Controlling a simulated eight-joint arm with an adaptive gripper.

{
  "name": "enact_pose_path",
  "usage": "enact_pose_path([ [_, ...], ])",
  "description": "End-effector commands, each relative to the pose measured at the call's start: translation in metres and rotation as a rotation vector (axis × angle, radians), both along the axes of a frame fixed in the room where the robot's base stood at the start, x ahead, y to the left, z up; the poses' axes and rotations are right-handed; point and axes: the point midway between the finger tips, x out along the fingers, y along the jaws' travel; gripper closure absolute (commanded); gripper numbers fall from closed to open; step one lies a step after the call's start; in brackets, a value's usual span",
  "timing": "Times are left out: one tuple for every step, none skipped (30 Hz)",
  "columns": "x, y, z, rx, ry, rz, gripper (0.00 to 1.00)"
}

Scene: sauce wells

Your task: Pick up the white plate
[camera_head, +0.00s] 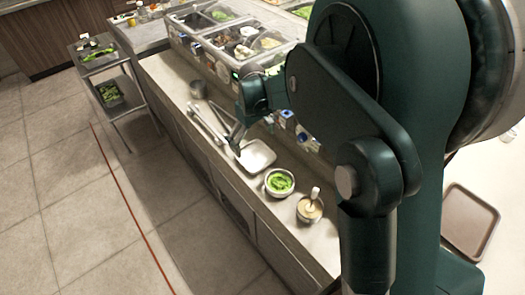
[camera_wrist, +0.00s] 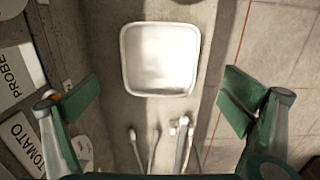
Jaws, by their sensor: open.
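The white plate (camera_head: 262,155) is a square, shallow dish lying flat on the steel counter in the head view. In the wrist view the white plate (camera_wrist: 160,60) lies beyond my fingertips, between their lines and nearer the top of the picture. My gripper (camera_head: 236,140) is above the counter, just left of the plate. In the wrist view my gripper (camera_wrist: 160,98) has its two green finger pads wide apart with nothing between them. The plate is apart from both fingers.
A bowl of green food (camera_head: 279,183) and a cup with a utensil (camera_head: 310,208) stand right of the plate. Tongs (camera_head: 207,122) lie left of it, also in the wrist view (camera_wrist: 181,140). Food bins (camera_head: 243,42) line the back. The counter's front edge is close.

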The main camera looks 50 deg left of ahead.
Motion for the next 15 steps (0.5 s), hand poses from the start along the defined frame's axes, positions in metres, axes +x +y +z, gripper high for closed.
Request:
enact_pose_path([
  [0.0000,0.0001,-0.0034,0.000,0.000,0.000,0.00],
  [0.0000,0.0000,-0.0047,0.000,0.000,0.000,0.00],
  [-0.0001,-0.0001,-0.0058,0.000,0.000,0.000,0.00],
  [-0.0001,-0.0002,-0.0063,0.000,0.000,0.000,0.00],
  [-0.0001,-0.0002,-0.0065,0.000,0.000,0.000,0.00],
  [-0.0001,-0.0003,-0.0065,0.000,0.000,0.000,0.00],
  [-0.0001,-0.0003,-0.0064,0.000,0.000,0.000,0.00],
  [-0.0001,-0.0002,-0.0064,0.000,0.000,0.000,0.00],
  [-0.0001,-0.0002,-0.0063,0.000,0.000,0.000,0.00],
  [-0.0001,-0.0002,-0.0063,0.000,0.000,0.000,0.00],
  [-0.0001,-0.0002,-0.0063,0.000,0.000,0.000,0.00],
  [-0.0001,-0.0002,-0.0064,0.000,0.000,0.000,0.00],
  [-0.0001,-0.0002,-0.0068,0.000,0.000,0.000,0.00],
  [0.0000,-0.0002,-0.0075,0.000,0.000,0.000,0.00],
  [-0.0001,-0.0002,-0.0092,0.000,0.000,0.000,0.00],
])
